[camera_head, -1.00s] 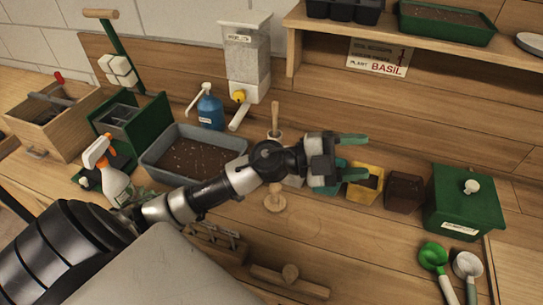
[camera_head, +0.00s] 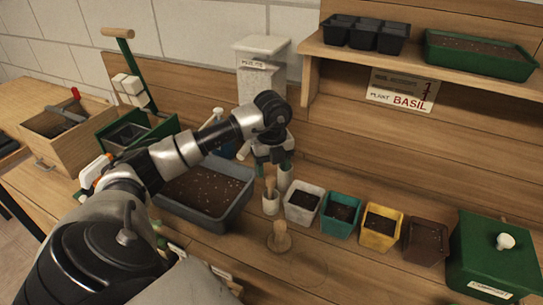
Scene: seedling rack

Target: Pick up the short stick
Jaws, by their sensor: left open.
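A light wooden stick (camera_head: 270,184) stands upright in the front white cup (camera_head: 271,205), just below and between the fingertips in the picture. I cannot tell whether the fingers touch it. The second white cup (camera_head: 284,178) is close behind, partly hidden by a fingertip. I cannot make out a stick in that cup. My right gripper is not in view.
A wooden tamper (camera_head: 280,238) stands in front of the cups. White (camera_head: 304,203), teal (camera_head: 341,215), yellow (camera_head: 381,228) and brown (camera_head: 425,241) pots line the right side. A grey soil tray (camera_head: 237,207) and a blue bottle are at the left. A green box (camera_head: 490,255) stands far right.

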